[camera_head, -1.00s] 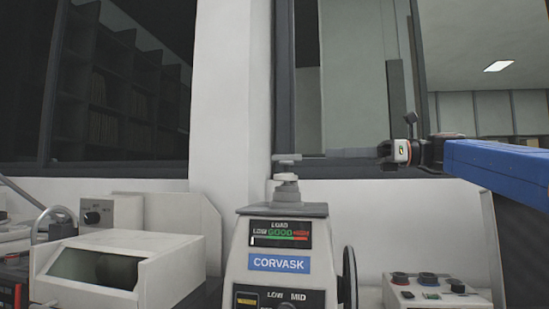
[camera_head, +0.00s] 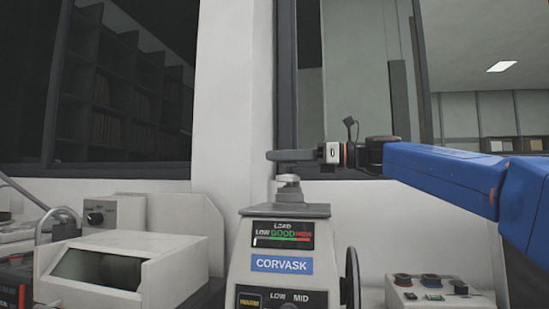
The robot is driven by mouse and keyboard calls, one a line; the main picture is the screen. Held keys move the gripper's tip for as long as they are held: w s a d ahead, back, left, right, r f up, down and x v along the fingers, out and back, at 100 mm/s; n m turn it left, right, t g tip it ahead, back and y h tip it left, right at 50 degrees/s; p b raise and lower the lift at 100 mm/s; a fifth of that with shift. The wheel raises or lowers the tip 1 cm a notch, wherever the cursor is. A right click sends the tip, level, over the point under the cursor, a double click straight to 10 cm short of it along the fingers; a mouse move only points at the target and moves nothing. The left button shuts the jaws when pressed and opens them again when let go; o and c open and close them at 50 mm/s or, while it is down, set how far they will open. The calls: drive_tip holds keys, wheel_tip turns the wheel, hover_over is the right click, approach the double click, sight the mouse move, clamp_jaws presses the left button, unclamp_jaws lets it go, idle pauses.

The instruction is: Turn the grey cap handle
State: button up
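The white and grey press marked CORVASK (camera_head: 232,262) stands at the bottom middle, with its grey cap (camera_head: 289,192) on top. The cap's handle is mostly hidden by my gripper's fingers, which lie level across the top of the cap. My gripper (camera_head: 278,156) reaches in from the right on the blue arm, with its fingers pointing left. The fingers overlap the handle in this view. I cannot tell whether they touch it, or how wide they are apart, since I see them side-on.
A white box with a dark window (camera_head: 170,262) stands left of the press. A dark handwheel (camera_head: 353,280) is on the press's right side. A low control box with knobs (camera_head: 440,297) is at right. A white wall pillar (camera_head: 232,90) rises behind.

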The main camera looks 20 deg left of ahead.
drive_tip(key=shift+s+a, duration=0.1)
drive_tip(key=shift+a, duration=0.7)
clamp_jaws()
drive_tip(key=shift+n+g, duration=0.4)
drive_tip(key=shift+g, duration=0.2)
drive_tip(key=shift+s+d+n+g+h, duration=0.15)
drive_tip(key=shift+s+n+g+h, duration=0.2)
drive_tip(key=shift+n+g+h, duration=0.75)
drive_tip(key=shift+s+d+n+g+h, duration=0.15)
drive_tip(key=shift+s+n+g+h, duration=0.25)
drive_tip(key=shift+n+g, duration=1.25)
drive_tip(key=shift+s+d+n+g+h, duration=0.15)
drive_tip(key=shift+s+n+g+h, duration=0.4)
drive_tip(key=shift+g, duration=1.5)
drive_tip(key=shift+w+h, duration=0.15)
drive_tip(key=shift+h, duration=0.1)
